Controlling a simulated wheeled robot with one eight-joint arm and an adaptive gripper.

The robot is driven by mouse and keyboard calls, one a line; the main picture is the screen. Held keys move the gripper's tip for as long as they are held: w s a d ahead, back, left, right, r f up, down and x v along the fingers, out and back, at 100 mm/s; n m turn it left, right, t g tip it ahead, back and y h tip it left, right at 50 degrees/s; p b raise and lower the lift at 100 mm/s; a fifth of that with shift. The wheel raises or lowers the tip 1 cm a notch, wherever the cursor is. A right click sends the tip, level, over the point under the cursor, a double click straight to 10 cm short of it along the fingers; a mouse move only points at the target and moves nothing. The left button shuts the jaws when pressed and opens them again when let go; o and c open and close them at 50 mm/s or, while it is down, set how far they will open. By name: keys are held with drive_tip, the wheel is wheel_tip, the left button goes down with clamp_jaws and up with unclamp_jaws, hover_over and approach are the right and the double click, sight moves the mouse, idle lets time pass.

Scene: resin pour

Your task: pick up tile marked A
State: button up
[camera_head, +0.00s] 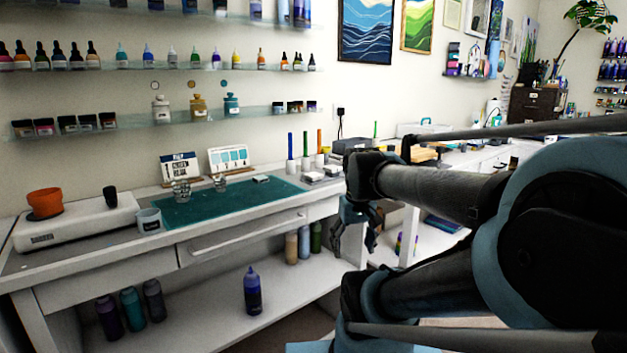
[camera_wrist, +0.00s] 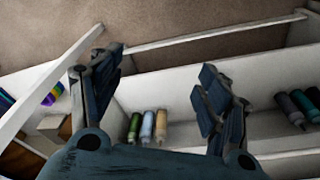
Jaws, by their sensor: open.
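My gripper (camera_head: 355,228) hangs open and empty in front of the workbench's front edge, right of the drawer, in the head view. In the wrist view my gripper (camera_wrist: 162,72) has its two fingers wide apart with nothing between them. Small pale blocks (camera_head: 312,177) that may be tiles sit at the right end of the bench top, above and left of my gripper. A small white piece (camera_head: 260,178) lies on the green mat (camera_head: 205,206). No letter A is legible on any of them, so I cannot tell which is tile A.
Clear cups (camera_head: 181,190) stand on the mat. Bottles (camera_head: 252,290) stand on the lower shelf; several more bottles (camera_wrist: 147,127) show in the wrist view.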

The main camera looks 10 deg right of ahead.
drive_tip(key=w+a+r+n+g, duration=0.1)
drive_tip(key=w+a+r+n, duration=0.2)
drive_tip(key=w+r, duration=1.45)
wheel_tip(320, 180, up, 11)
drive_tip(key=n+g, duration=0.1)
drive_tip(key=n, duration=0.2)
hover_over(314, 174)
drive_tip(key=f, duration=1.2)
drive_tip(key=shift+w, duration=0.25)
drive_tip(key=shift+s+d+f, duration=0.1)
drive_tip(key=shift+s+f, duration=0.05)
drive_tip(key=shift+f, duration=1.3)
drive_tip(key=shift+s+f, duration=0.15)
drive_tip(key=shift+f, duration=1.25)
drive_tip(key=c, duration=1.2)
